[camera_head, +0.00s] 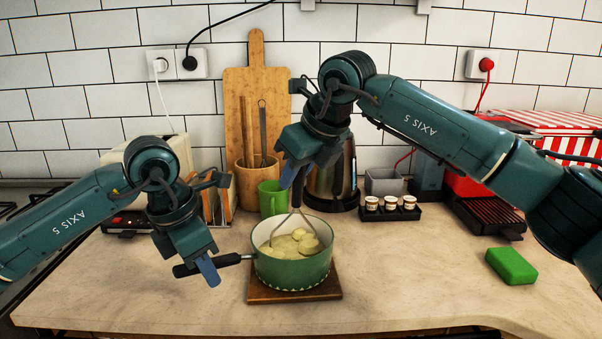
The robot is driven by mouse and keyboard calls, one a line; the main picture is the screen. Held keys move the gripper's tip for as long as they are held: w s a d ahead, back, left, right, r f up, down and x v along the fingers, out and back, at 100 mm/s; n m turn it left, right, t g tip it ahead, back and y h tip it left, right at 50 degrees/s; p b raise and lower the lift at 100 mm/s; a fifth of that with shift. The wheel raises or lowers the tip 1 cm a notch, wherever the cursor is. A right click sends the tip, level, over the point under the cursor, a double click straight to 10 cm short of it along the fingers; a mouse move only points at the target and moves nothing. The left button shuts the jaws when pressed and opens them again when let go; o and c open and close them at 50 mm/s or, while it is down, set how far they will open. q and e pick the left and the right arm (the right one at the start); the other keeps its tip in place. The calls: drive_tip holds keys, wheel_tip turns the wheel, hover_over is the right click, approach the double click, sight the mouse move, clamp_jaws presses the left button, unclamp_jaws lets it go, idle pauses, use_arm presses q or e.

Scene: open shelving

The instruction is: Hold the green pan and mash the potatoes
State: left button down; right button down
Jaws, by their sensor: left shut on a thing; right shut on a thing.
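The green pan (292,273) stands upright on a brown wooden board (265,296) on the counter, its black handle (228,260) pointing left. Pale potatoes (290,244) in lumps lie inside it. My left gripper (209,268) is shut on the pan's handle. My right gripper (294,176) is above the pan, shut on the potato masher (299,190). The masher's wire legs reach down into the pan among the potatoes. Its lower end is partly hidden by the potatoes, and my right gripper hides part of its handle.
A green mug (271,198), a utensil holder and a kettle (340,180) stand close behind the pan. Small jars (390,203) sit in a black rack to the right. A green sponge (511,265) lies at the right. The counter between pan and sponge is clear.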

sight(298, 182)
drive_tip(key=shift+s+d+f, duration=0.15)
drive_tip(key=shift+s, duration=1.7)
drive_tip(key=shift+w+d, duration=0.35)
drive_tip(key=shift+d, duration=0.35)
drive_tip(key=shift+w+d, duration=0.15)
drive_tip(key=shift+w, duration=0.55)
drive_tip(key=shift+s, duration=0.15)
drive_tip(key=shift+a, duration=0.2)
